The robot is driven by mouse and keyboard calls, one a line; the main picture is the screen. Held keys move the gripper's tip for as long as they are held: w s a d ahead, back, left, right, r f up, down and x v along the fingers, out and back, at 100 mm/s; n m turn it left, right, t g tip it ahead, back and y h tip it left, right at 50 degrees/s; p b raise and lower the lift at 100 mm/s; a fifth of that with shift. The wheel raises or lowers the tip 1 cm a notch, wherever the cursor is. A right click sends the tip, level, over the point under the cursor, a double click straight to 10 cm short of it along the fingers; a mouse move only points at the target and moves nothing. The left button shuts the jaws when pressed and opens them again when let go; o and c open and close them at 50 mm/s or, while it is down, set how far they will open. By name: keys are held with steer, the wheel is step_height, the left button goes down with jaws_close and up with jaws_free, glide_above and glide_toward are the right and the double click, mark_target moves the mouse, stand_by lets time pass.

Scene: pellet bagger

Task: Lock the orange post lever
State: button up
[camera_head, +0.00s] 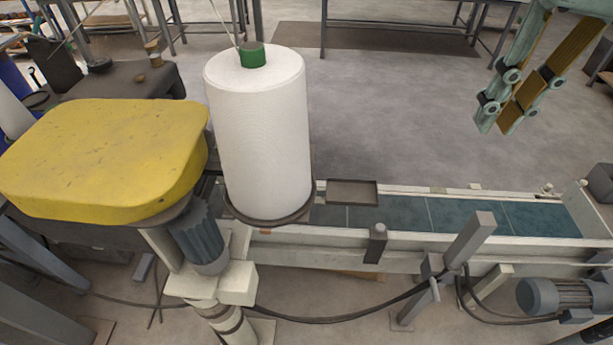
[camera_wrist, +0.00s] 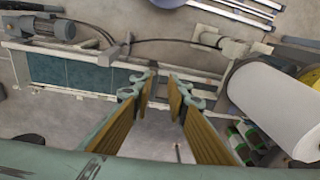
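I see no orange post lever that I can make out in either view. My gripper (camera_head: 500,115) hangs at the upper right of the head view, above and behind the conveyor, with teal fingers and orange-brown pads. The conveyor (camera_head: 460,216) lies beyond the fingertips in the wrist view (camera_wrist: 85,75).
A large white roll (camera_head: 260,135) with a green core stands left of the conveyor, beside a yellow machine cover (camera_head: 105,160). A grey motor (camera_head: 560,295) and black cables lie at the near right. Open floor (camera_head: 400,110) stretches behind the conveyor.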

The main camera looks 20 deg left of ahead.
steer(key=w+a+f+n+g+p, duration=0.25)
steer(key=w+a, duration=0.25)
steer(key=w, duration=0.4)
steer(key=w+a+f+n+g+y+p, duration=0.1)
steer(key=w+a+f, duration=0.4)
steer(key=w, duration=0.4)
steer(key=w+a+f+n+g+p, duration=0.25)
steer(key=w+a, duration=0.35)
steer(key=w, duration=0.4)
steer(key=w+a+f+n+g+p, duration=0.1)
steer(key=w+a+f, duration=0.2)
steer(key=a+f, duration=0.3)
steer(key=w+a+f+n+g+p, duration=0.1)
steer(key=w+a+f+n, duration=0.15)
steer(key=f, duration=0.55)
steer(key=a+f+n+g+p, duration=0.1)
steer(key=a+f, duration=0.3)
steer(key=f, duration=0.4)
steer(key=a+f+n+g+p, duration=0.1)
steer(key=a+f, duration=0.3)
steer(key=f, duration=0.5)
steer(key=shift+s+f+g+y+p, duration=0.2)
steer(key=shift+f+g+y+p, duration=0.05)
steer(key=shift+g+y+p, duration=0.2)
steer(key=shift+s+a+f, duration=0.1)
steer(key=shift+s, duration=0.05)
steer(key=p+x, duration=0.2)
steer(key=x, duration=1.1)
steer(key=shift+s+f+p, duration=0.15)
steer(key=shift+p, duration=0.25)
